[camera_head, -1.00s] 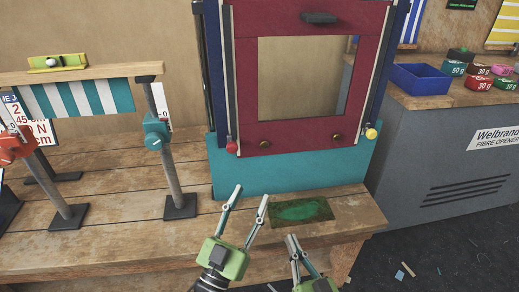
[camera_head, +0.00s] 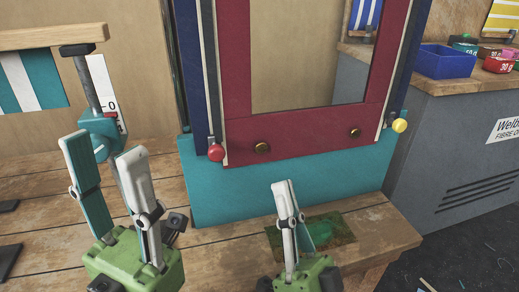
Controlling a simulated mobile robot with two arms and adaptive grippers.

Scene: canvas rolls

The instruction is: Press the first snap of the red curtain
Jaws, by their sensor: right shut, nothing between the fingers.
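The red curtain (camera_head: 300,134) is a dark red panel with a clear window, set between dark blue side posts above a teal base (camera_head: 300,190). Two round brass snaps show on its lower band: a left snap (camera_head: 262,147) and a right snap (camera_head: 355,132). My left gripper (camera_head: 103,145) is open and empty, left of the frame and well apart from the snaps. My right gripper (camera_head: 283,188) is shut and empty, in front of the teal base and below the left snap in the picture. It overlaps a green-stained mat (camera_head: 340,226).
A red knob (camera_head: 215,153) and a yellow knob (camera_head: 399,125) sit at the lower corners of the frame. A teal clamp (camera_head: 95,122) on a post stands behind my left gripper. A blue box (camera_head: 445,62) and several coloured weights (camera_head: 497,65) lie on the right counter.

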